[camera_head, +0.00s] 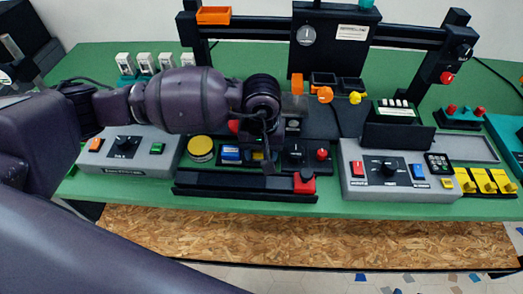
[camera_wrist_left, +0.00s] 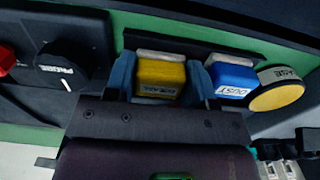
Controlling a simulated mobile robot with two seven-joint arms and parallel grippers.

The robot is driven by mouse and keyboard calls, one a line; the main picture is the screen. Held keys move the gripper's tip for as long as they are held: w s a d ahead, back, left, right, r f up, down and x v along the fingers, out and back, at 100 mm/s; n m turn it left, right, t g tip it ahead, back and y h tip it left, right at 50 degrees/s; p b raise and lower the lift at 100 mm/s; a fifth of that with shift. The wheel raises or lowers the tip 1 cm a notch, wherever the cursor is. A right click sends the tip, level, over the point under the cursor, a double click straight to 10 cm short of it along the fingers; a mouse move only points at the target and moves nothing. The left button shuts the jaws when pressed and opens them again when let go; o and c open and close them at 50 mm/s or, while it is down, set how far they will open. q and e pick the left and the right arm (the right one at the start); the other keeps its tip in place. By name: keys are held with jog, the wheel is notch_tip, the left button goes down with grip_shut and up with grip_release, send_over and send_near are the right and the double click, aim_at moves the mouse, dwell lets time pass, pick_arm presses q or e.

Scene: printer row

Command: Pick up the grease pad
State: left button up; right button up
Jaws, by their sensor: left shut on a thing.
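The grease pad (camera_wrist_left: 160,77) is a yellow block with a pale top and printed lettering. In the left wrist view it sits between the two bluish fingers of my left gripper (camera_wrist_left: 161,82), which is shut on it. In the head view a small part of the yellow pad (camera_head: 258,156) shows beside my left gripper (camera_head: 264,150), and the wrist hides much of that spot. The pad is still at the black holder (camera_wrist_left: 190,45), beside the blue pad. I cannot tell whether it is clear of the holder. My right gripper is not in view.
The blue pad (camera_wrist_left: 232,80) stands close beside the finger. A round yellow-topped container (camera_wrist_left: 278,90) is beyond it. A black dial (camera_wrist_left: 62,65) is on the other side. In the head view a black rail with a red block (camera_head: 304,183) lies in front; grey control boxes (camera_head: 392,165) flank it.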

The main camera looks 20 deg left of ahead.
pick_arm(q)
notch_tip(320, 180, up, 20)
jog(key=p, duration=0.1)
jog(key=shift+f, duration=0.1)
dwell(0.4)
jog(key=shift+o, duration=1.1)
jog(key=shift+c, duration=0.7)
